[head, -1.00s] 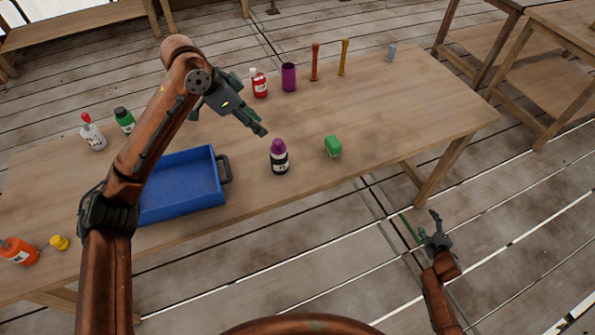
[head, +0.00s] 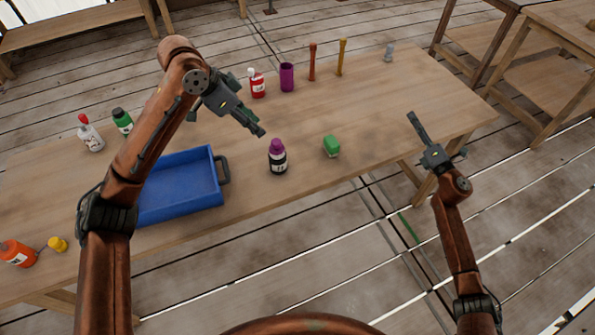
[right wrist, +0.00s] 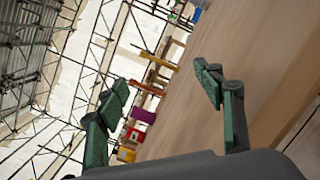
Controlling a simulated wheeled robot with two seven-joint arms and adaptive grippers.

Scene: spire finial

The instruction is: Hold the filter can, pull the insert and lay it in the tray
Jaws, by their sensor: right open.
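A dark can with a white label (head: 278,165) stands upright on the table, with a purple piece (head: 276,146) in its top; I take these for the filter can and insert. The blue tray (head: 222,168) lies to their left and looks empty. My left gripper (head: 258,130) hangs just up and left of the can, apart from it; its finger gap is unclear. My right gripper (head: 436,134) is open and empty near the table's right front edge, well right of the can. Its spread fingers show in the right wrist view (right wrist: 165,110).
The table's right part (head: 420,90) is clear.

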